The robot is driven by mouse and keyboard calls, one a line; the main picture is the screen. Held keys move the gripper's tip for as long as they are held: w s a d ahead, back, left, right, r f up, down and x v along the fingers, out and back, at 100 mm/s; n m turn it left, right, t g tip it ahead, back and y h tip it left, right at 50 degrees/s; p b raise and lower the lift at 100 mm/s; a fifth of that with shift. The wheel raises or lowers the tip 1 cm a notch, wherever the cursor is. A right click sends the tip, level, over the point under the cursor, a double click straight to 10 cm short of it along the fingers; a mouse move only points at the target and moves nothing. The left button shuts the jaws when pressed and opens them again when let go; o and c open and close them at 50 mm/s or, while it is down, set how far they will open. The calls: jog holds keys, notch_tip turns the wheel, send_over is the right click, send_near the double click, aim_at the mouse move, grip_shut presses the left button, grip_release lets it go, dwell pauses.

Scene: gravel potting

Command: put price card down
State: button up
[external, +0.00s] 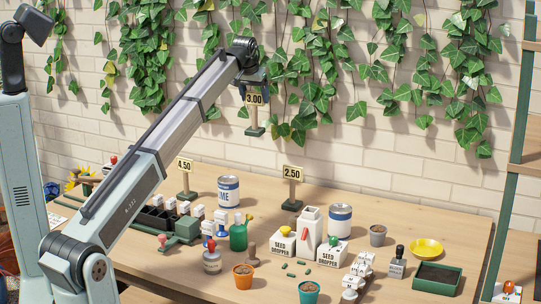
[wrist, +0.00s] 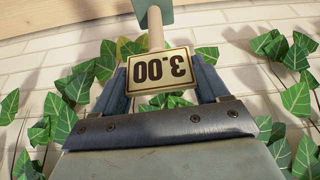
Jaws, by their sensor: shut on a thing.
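The price card reading 3.00 (external: 255,99) is held up in the air in front of the brick wall, above the back of the table. My gripper (external: 257,86) is shut on it from above. The card's post and green base hang below, clear of the table. In the wrist view the card (wrist: 159,70) sits upside down between the two fingers of my gripper (wrist: 160,80). Its post runs up to a partly seen green base (wrist: 152,12).
Price cards 4.50 (external: 184,166) and 2.50 (external: 293,174) stand on the wooden table (external: 350,190). Cans, seed droppers (external: 283,243), bottles and small pots crowd the middle and front. Ivy (external: 310,80) hangs on the wall. The table's back strip between the two cards looks partly clear.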

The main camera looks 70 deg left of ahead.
jog(key=shift+w+d+r, duration=0.2)
jog(key=shift+d+r, duration=0.05)
jog(key=shift+r, duration=0.3)
jog(key=shift+w+d+r, duration=0.2)
jog(key=shift+d+r, duration=0.05)
jog(key=shift+r, duration=0.25)
jog(key=w+d, duration=0.8)
jog(key=d, duration=0.6)
jog(key=w+d, duration=0.8)
jog(key=d, duration=0.6)
notch_tip(320, 180, down, 23)
jog(key=shift+a+m, duration=0.35)
jog(key=shift+m, duration=0.05)
jog(key=o, duration=1.6)
